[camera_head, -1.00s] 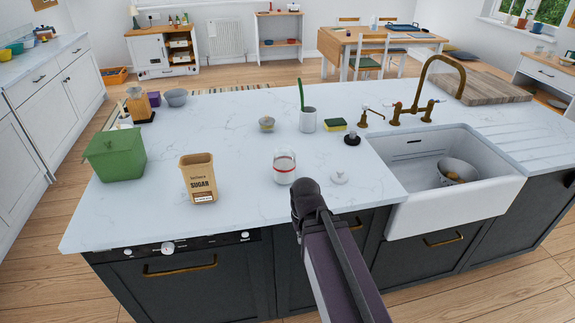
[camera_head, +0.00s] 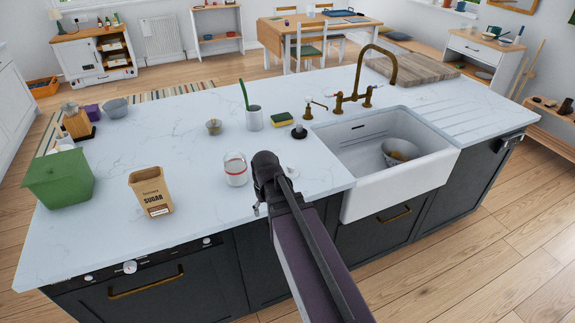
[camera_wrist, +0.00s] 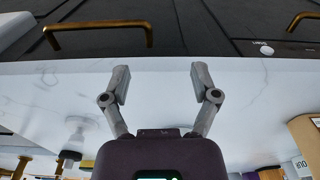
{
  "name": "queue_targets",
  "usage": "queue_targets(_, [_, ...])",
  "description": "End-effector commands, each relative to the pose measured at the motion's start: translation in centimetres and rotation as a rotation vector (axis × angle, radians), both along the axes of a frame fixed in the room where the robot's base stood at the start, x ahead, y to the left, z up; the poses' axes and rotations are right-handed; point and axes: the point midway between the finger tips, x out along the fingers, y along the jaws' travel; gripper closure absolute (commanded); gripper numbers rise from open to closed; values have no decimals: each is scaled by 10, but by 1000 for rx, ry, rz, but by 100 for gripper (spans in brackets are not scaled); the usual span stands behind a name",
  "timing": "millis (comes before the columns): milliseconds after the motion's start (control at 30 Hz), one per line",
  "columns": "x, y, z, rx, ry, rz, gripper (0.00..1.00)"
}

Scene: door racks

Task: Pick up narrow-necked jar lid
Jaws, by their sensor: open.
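A clear jar with a red band (camera_head: 235,170) stands upright on the counter, left of my arm. My gripper (camera_wrist: 160,78) is open, with nothing between its fingers. It is by the counter's front edge, apart from the lid.
A white sink (camera_head: 375,190) is close on the right. A black stopper (camera_head: 299,131), sponge (camera_head: 283,119), cup (camera_head: 254,118) and brass tap (camera_head: 362,85) are behind.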

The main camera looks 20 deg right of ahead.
Motion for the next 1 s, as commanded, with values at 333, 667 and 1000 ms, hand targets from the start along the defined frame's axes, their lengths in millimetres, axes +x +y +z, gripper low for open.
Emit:
queue_targets(333, [80, -71, 75, 5, -44, 68, 22])
queue_targets(667, [132, -138, 124, 3, -82, 127, 22])
queue_targets(1000, [142, -157, 132, 0, -93, 146, 22])
